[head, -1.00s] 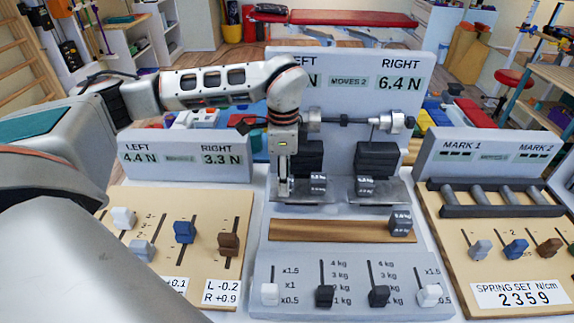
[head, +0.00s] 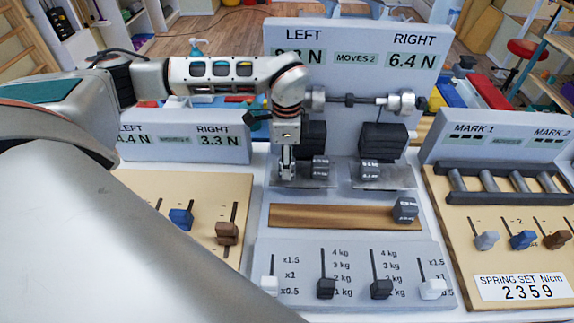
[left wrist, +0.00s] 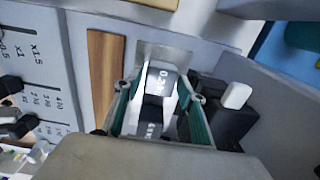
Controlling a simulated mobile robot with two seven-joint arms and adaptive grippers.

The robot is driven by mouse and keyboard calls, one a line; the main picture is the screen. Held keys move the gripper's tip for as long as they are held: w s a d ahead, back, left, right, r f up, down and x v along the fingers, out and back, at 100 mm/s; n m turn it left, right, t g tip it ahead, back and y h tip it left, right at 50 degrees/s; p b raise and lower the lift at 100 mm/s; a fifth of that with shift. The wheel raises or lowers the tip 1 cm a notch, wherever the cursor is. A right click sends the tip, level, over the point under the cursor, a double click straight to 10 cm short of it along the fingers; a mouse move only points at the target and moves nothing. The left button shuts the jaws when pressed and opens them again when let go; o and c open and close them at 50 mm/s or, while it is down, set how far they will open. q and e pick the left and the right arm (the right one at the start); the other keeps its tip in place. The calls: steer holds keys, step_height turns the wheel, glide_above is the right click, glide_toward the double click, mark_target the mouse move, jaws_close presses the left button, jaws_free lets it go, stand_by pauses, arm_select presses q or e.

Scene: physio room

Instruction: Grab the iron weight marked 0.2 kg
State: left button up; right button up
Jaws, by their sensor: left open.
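A pale weight marked 0.2 (left wrist: 161,77) shows in the left wrist view, between the two teal fingers of my left gripper (left wrist: 158,112). The fingers stand apart on either side of it; I cannot tell whether they touch it. Below it in that view is another labelled face (left wrist: 150,130), partly hidden by the gripper. In the head view my left gripper (head: 287,176) is down at the left part of the left metal pan (head: 318,183). A small dark labelled block (head: 320,167) sits just right of the gripper there. My right gripper is not in view.
The right pan (head: 398,177) holds another labelled block (head: 369,169). A dark block (head: 404,210) sits on the wooden strip (head: 330,217) in front. Black blocks (head: 383,140) hang behind the pans. Slider panels stand in front and on both sides.

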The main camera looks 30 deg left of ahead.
arm_select(q)
steer(key=shift+f, duration=0.55)
steer(key=c, duration=1)
steer(key=shift+r, duration=0.1)
